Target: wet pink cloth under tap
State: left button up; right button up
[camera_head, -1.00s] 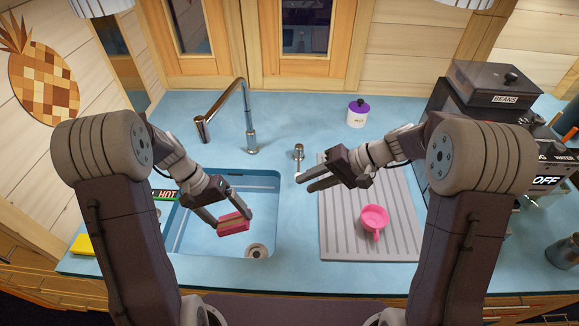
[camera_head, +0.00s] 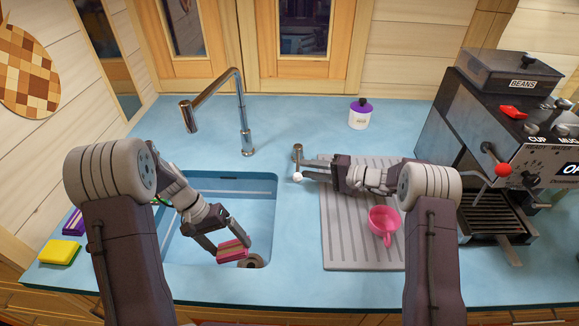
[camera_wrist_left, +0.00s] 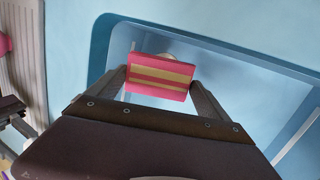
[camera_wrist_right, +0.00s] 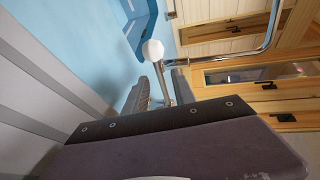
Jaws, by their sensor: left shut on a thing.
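The pink cloth (camera_head: 232,251), a folded block with tan stripes, is held in my left gripper (camera_head: 230,249) over the sink, near the drain. The left wrist view shows the cloth (camera_wrist_left: 160,78) between both fingertips. The metal tap (camera_head: 246,120) stands behind the sink (camera_head: 222,178), its spout end to the left of and behind the cloth. No water shows. A short tap lever (camera_head: 298,153) with a white ball end stands right of the tap. My right gripper (camera_head: 308,172) is at the lever, fingers apart; in the right wrist view the white ball (camera_wrist_right: 152,50) shows at the fingertips. Contact is unclear.
A pink mug (camera_head: 381,220) stands on the grey draining board (camera_head: 350,258) in front of my right arm. A coffee machine (camera_head: 500,130) stands at the right. A yellow sponge (camera_head: 60,252) lies left of the sink. A purple-lidded jar (camera_head: 360,115) stands at the back.

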aim_at(298, 160)
jog(key=x, duration=0.7)
jog(key=shift+a, duration=0.1)
grip_shut()
dwell(1.1)
